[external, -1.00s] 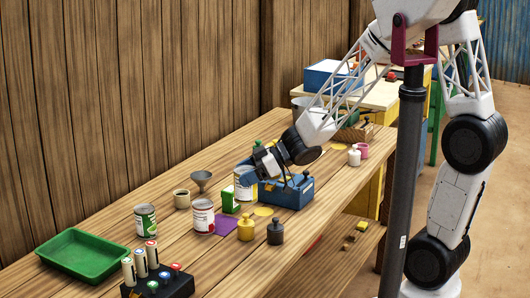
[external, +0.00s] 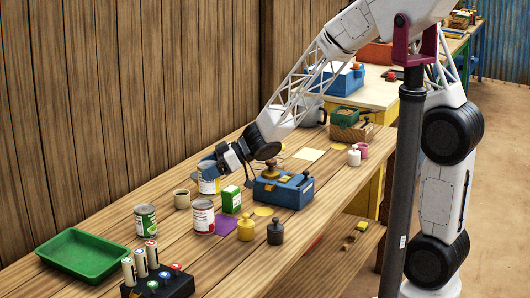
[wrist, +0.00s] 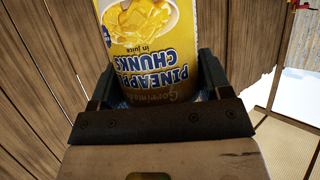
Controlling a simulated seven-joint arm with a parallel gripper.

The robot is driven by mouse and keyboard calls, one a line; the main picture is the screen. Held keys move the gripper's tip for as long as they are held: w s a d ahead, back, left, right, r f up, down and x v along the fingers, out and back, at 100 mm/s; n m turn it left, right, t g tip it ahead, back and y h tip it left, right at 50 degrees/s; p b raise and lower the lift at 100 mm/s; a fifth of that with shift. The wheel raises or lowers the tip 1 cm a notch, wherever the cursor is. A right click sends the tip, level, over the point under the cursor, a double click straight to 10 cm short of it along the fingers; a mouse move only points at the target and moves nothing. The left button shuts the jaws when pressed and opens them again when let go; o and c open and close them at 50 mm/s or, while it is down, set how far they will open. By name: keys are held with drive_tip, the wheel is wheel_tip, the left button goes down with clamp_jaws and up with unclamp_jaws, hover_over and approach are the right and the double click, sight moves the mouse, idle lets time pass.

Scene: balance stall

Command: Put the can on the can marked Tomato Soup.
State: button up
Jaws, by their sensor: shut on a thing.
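My gripper (external: 212,166) is shut on a yellow-labelled can (external: 208,184), held over the left part of the table. In the wrist view the can (wrist: 160,55) sits between the fingers, and its label reads "Pineapple Chunks", upside down in the picture. A red-and-white labelled can (external: 203,217) stands upright on the table, nearer the camera and just below the held can in the picture. A green-labelled can (external: 145,220) stands further left. The lettering on both standing cans is too small to read.
A beige cup (external: 181,199) is at left. A green tray (external: 84,254) is at far left.

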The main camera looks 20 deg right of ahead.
drive_tip(key=shift+w+a+f, duration=0.1)
drive_tip(key=shift+w+a, duration=0.9)
drive_tip(key=shift+w, duration=0.05)
drive_tip(key=shift+f, duration=1.75)
drive_tip(key=shift+f, duration=0.15)
drive_tip(key=o, duration=1.2)
drive_tip(key=shift+d+r, duration=0.2)
drive_tip(key=v, duration=1.1)
drive_tip(key=shift+s+d+r, duration=0.1)
drive_tip(key=shift+d+r, duration=0.1)
drive_tip(key=shift+d, duration=0.05)
